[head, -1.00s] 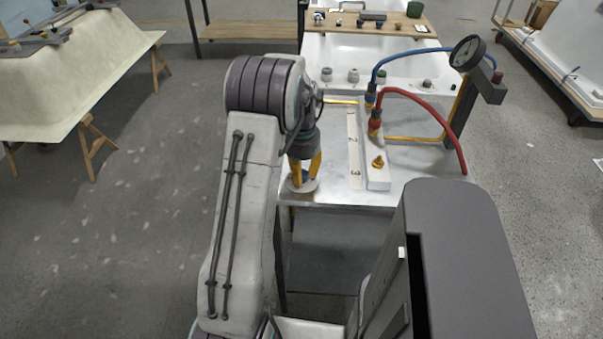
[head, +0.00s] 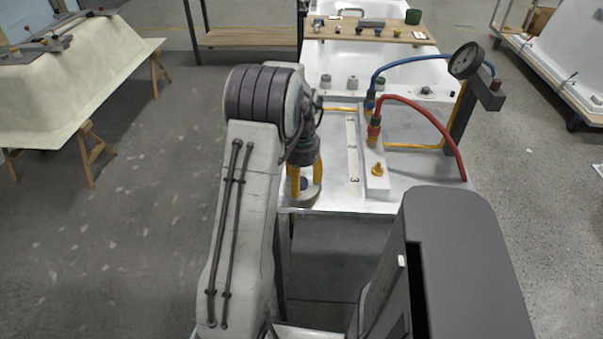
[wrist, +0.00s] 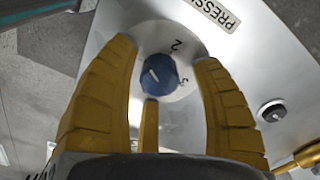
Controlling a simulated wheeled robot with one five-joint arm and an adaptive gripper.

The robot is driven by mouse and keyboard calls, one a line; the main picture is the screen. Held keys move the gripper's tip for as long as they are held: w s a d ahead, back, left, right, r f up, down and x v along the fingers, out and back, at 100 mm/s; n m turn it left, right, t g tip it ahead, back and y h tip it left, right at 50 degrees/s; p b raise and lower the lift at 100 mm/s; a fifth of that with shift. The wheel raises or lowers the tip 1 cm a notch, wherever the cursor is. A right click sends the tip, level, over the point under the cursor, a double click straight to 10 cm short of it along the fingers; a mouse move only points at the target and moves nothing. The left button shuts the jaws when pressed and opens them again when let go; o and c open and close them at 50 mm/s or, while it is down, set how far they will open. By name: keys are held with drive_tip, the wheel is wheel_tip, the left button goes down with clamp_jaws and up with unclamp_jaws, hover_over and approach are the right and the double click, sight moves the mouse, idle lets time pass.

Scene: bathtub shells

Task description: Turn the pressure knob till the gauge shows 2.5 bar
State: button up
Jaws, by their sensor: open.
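The pressure knob (wrist: 158,74) is a round blue knob with a short white pointer line, on a pale dial with printed figures; a 2 is legible. A narrow yellow part stands just below the knob there. In the head view my gripper (head: 305,194) is over the dial at the bench's near left corner, with the blue knob (head: 304,183) partly visible between the fingers. The gauge (head: 466,60) stands on a post at the right; its reading is too small to tell.
A plate marked "PRESS..." (wrist: 215,12) lies beside the dial. A dark round fitting (wrist: 272,110) is to the right. Blue (head: 415,57) and red (head: 425,108) hoses arch over the bench. A yellow valve handle (head: 377,169) sits on a white block right of my gripper.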

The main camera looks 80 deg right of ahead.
sight(301, 179)
wheel_tip(301, 179, up, 12)
idle(0.6)
drive_tip(key=shift+f, duration=0.1)
idle(0.7)
